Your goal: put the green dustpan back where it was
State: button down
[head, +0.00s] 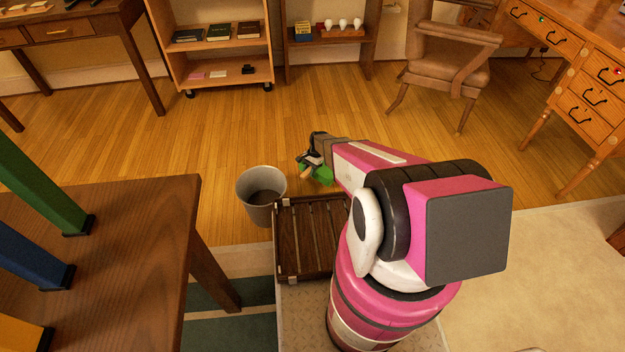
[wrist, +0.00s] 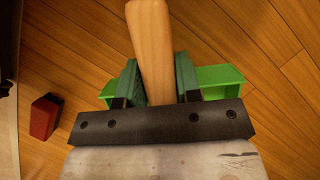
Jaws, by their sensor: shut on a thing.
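The green dustpan (head: 323,175) hangs at the end of my arm in the head view, above the wooden floor and right of the grey bin. In the wrist view its light wooden handle (wrist: 150,45) runs between the two green-grey fingers of my gripper (wrist: 158,82). My gripper is shut on that handle. The green pan (wrist: 218,80) shows beyond and to the right of the fingers, and part of it is hidden behind them. In the head view my gripper (head: 313,158) is small and partly dark.
A grey bin (head: 262,190) stands left of a dark slatted tray (head: 311,236). A brown table (head: 110,230) is at the left. Shelves (head: 222,72), a chair (head: 448,72) and a desk (head: 585,70) stand farther back. A red block (wrist: 45,117) shows in the wrist view. Open floor lies ahead.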

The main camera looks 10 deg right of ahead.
jog(key=shift+f, duration=3.35)
jog(key=c, duration=0.8)
grip_release()
jog(key=shift+f, duration=0.15)
jog(key=v, duration=1.2)
jog(key=shift+s+r, duration=0.1)
jog(key=shift+r, duration=0.1)
jog(key=s+d+r+n+t+h, duration=0.1)
jog(key=s+r+n, duration=0.2)
jog(key=s+r, duration=0.5)
jog(key=s+d+r+n+t+h, duration=0.1)
jog(key=s+r, duration=0.6)
jog(key=r, duration=0.9)
jog(key=s+d+r+n+t+h, duration=0.1)
jog(key=s+d+r+n, duration=0.1)
jog(key=s+r+n, duration=0.3)
jog(key=s+r, duration=0.3)
jog(key=r, duration=0.4)
jog(key=shift+s+d+r, duration=0.2)
jog(key=shift+s+d, duration=0.05)
jog(key=shift+s, duration=0.05)
